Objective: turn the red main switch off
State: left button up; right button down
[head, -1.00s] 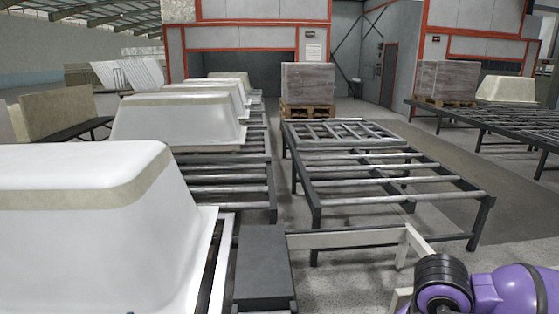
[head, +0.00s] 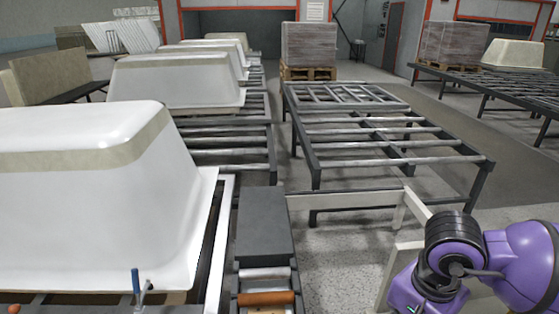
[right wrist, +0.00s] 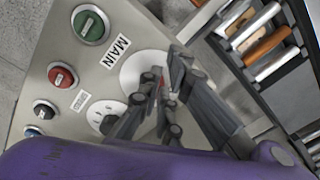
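The red main switch (right wrist: 161,92) shows only as a small red patch in the right wrist view. It sits on a white round plate (right wrist: 132,70) beside the label MAIN (right wrist: 115,52) on a beige control panel (right wrist: 85,76). My right gripper (right wrist: 164,78) is directly over the plate, its dark fingers covering most of the switch. The fingers look close around the red part, but contact and grip are hidden. The handle's angle cannot be read. The head view shows my purple right arm at the lower right, not the gripper. My left gripper is out of view.
The panel also holds a green button (right wrist: 89,25), a red button (right wrist: 62,75), a dark button (right wrist: 46,114) and a black knob (right wrist: 107,119). Rollers (right wrist: 262,45) lie beside the panel. White tub shells (head: 85,200) stand at left; an empty roller table (head: 390,135) stands ahead.

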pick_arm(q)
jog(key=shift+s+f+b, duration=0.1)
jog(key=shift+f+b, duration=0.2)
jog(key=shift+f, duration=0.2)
pick_arm(e)
jog(key=shift+s+d+f+g, duration=0.3)
jog(key=shift+s+d+f, duration=0.15)
jog(key=shift+s+f, duration=0.35)
jog(key=shift+s+d+r, duration=0.1)
jog(key=shift+s+r, duration=0.05)
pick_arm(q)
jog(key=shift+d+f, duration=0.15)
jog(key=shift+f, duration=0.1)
pick_arm(e)
jog(key=shift+s+a, duration=0.2)
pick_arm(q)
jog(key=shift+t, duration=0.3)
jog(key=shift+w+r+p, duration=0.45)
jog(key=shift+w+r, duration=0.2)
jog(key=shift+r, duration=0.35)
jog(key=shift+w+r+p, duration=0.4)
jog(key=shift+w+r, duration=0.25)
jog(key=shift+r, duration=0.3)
pick_arm(e)
notch_tip(320, 180, up, 7)
jog(key=shift+w+f, duration=0.2)
